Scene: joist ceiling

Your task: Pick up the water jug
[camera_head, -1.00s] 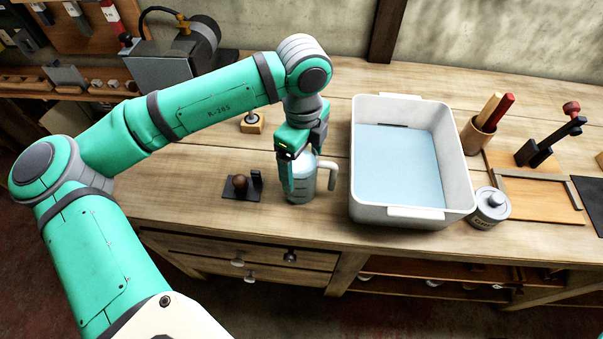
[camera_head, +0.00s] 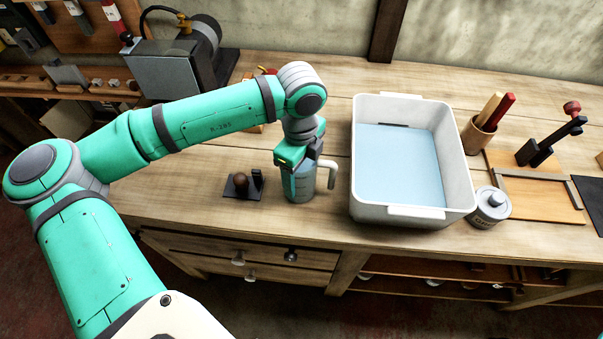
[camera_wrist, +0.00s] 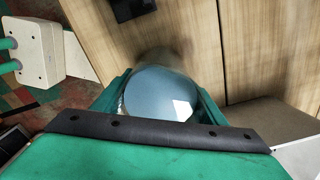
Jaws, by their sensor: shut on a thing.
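The water jug (camera_head: 304,185) is a grey, upright vessel with a white handle on its right side. It stands on the wooden workbench, left of the white basin. My gripper (camera_head: 297,172) is shut on the jug's body from above and behind, with the fingers on either side of it. In the wrist view the jug's round, bluish top (camera_wrist: 160,95) sits between the two green fingers (camera_wrist: 160,100). The gripper hides part of the jug's upper left side. I cannot tell any gap between the jug's base and the bench.
The white basin (camera_head: 358,190) with pale blue water stands close right of the jug. A dark stand with a brown knob (camera_head: 241,184) is to the left. The bench's front edge is near.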

